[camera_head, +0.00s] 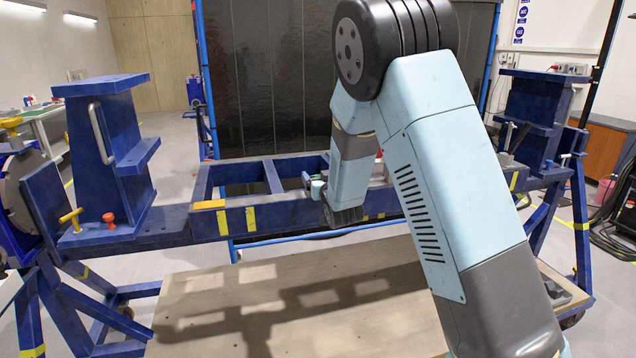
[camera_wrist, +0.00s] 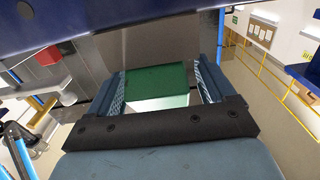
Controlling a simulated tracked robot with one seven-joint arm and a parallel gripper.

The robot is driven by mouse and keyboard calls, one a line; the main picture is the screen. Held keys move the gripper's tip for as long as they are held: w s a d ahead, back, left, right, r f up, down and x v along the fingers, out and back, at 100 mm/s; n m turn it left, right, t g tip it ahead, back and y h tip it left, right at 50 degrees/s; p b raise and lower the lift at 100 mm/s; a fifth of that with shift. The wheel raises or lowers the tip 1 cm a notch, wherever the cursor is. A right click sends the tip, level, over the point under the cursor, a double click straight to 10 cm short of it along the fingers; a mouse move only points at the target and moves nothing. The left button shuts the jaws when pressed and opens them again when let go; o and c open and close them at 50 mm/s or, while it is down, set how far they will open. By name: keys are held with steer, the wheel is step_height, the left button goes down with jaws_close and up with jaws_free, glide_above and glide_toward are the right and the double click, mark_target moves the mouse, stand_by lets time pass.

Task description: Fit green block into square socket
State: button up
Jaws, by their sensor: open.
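The green block (camera_wrist: 158,84) shows in the wrist view, between the two fingers of my gripper (camera_wrist: 160,78). The fingers are open, one on each side of the block; I cannot tell whether either touches it. A pale, bright area lies just below the block in that view. In the head view my arm reaches down in front of the blue jig frame (camera_head: 270,212), and I cannot make out the fingers or the green block there. I cannot identify the square socket in either view.
A blue upright (camera_head: 105,150) with a grey handle stands on the left of the jig, near a red knob (camera_head: 108,219) and a yellow T-handle (camera_head: 72,216). A wooden platform (camera_head: 210,310) lies below. In the wrist view, a dark blue beam (camera_wrist: 130,14) crosses the top.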

steer(key=shift+w, duration=0.1)
steer(key=c, duration=1.4)
steer(key=shift+r, duration=0.15)
